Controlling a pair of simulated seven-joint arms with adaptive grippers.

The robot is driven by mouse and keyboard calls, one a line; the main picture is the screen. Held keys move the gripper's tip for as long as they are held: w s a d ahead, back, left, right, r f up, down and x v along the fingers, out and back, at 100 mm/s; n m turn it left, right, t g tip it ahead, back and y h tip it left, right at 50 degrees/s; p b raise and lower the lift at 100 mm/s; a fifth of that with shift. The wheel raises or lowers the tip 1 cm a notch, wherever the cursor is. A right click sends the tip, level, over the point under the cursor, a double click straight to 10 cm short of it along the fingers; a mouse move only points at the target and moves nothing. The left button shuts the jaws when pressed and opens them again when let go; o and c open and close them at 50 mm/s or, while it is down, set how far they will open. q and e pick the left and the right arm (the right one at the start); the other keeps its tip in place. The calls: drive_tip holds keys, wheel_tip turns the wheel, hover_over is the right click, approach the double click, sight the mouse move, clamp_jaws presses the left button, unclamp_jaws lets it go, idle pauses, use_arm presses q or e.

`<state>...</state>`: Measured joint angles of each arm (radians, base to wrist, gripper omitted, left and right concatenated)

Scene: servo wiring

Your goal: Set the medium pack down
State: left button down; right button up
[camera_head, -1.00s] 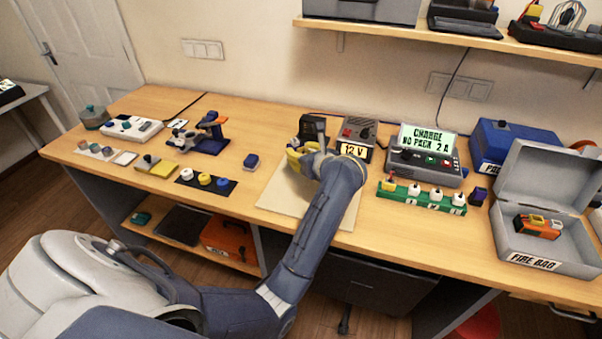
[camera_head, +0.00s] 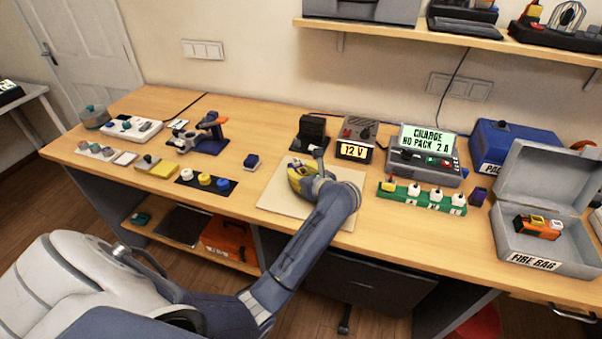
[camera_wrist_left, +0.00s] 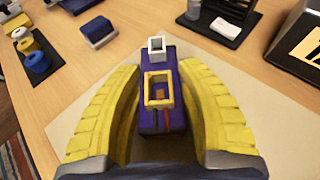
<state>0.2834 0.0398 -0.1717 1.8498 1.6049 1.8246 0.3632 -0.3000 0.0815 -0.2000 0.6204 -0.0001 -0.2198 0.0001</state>
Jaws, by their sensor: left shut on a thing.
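My left gripper (camera_head: 304,178) is over the pale mat (camera_head: 336,216) at the middle of the bench. In the left wrist view its yellow fingers (camera_wrist_left: 156,80) are shut on a dark blue-purple pack (camera_wrist_left: 176,76), one on each side. The pack has a yellow-framed socket, a white connector at its far end and a red lead at its near end. The mat lies beneath it; I cannot tell whether the pack touches it. In the head view the gripper hides most of the pack. My right gripper is not in view.
Behind the mat stand a black holder (camera_head: 312,133) and a 12 V unit (camera_head: 358,136). The charger (camera_head: 424,152) reads "CHARGE NO PACK 2 A". A green strip (camera_head: 421,200) and an open grey fire bag box (camera_head: 548,245) are to the right. A small blue block (camera_head: 251,161) lies left.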

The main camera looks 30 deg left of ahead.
use_arm(q)
drive_tip(key=c, duration=0.9)
unclamp_jaws()
drive_tip(key=shift+f, duration=0.15)
drive_tip(key=shift+o, duration=0.2)
drive_tip(key=shift+r, duration=0.2)
drive_tip(key=shift+v, duration=3.75)
